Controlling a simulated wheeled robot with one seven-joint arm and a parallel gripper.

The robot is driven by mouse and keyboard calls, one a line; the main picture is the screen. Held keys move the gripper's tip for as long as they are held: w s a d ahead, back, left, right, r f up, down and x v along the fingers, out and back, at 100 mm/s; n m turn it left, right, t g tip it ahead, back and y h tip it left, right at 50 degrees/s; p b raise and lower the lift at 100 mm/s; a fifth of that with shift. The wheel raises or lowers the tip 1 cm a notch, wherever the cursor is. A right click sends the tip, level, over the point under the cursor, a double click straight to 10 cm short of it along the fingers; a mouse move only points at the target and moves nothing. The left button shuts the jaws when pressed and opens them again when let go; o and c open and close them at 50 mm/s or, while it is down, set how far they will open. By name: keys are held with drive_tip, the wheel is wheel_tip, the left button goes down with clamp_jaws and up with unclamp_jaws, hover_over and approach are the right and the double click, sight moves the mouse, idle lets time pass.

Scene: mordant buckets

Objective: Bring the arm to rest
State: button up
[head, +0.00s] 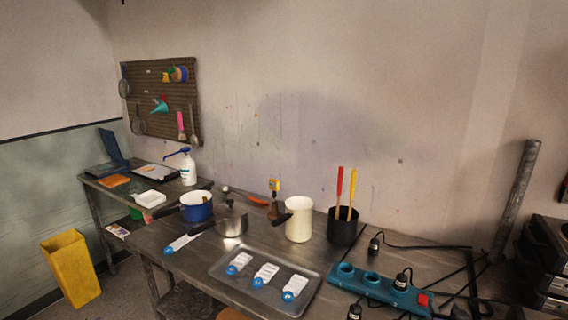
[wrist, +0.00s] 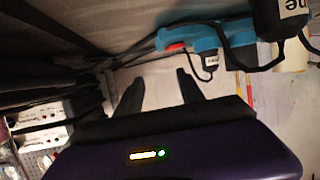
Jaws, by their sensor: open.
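My gripper (wrist: 158,78) shows in the wrist view with its two dark fingers spread apart. Nothing is between them. It does not show in the head view. The wrist view looks upside down, with the wall low in the picture and the table at the top. The teal power strip (wrist: 205,38) with its red switch lies beyond the fingers, up and to the right. I see no contact between the fingers and anything. The same power strip (head: 381,290) lies at the right front of the table in the head view.
A metal tray (head: 222,279) with several labelled blue-ended items lies at the table's front. Behind it stand a blue pot (head: 197,212), a steel pot (head: 232,222), a cream jug (head: 299,222) and a black holder (head: 342,232). Black cables (head: 425,247) and stacked equipment (head: 550,262) crowd the right.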

drive_tip(key=s+a+r+n+y, duration=0.1)
drive_tip(key=s+a+y, duration=0.1)
drive_tip(key=s+a, duration=0.6)
drive_tip(key=s+a+r+n+t+y+b, duration=0.1)
drive_tip(key=s+a, duration=0.7)
drive_tip(key=s, duration=1.5)
drive_tip(key=s+a+r+n+t+y, duration=0.1)
drive_tip(key=s+a+r+n+y, duration=0.1)
drive_tip(key=s+a, duration=0.7)
drive_tip(key=shift+s+r+n+y+b, duration=0.3)
drive_tip(key=shift+s+r, duration=0.2)
drive_tip(key=shift+s, duration=3)
drive_tip(key=shift+a, duration=0.1)
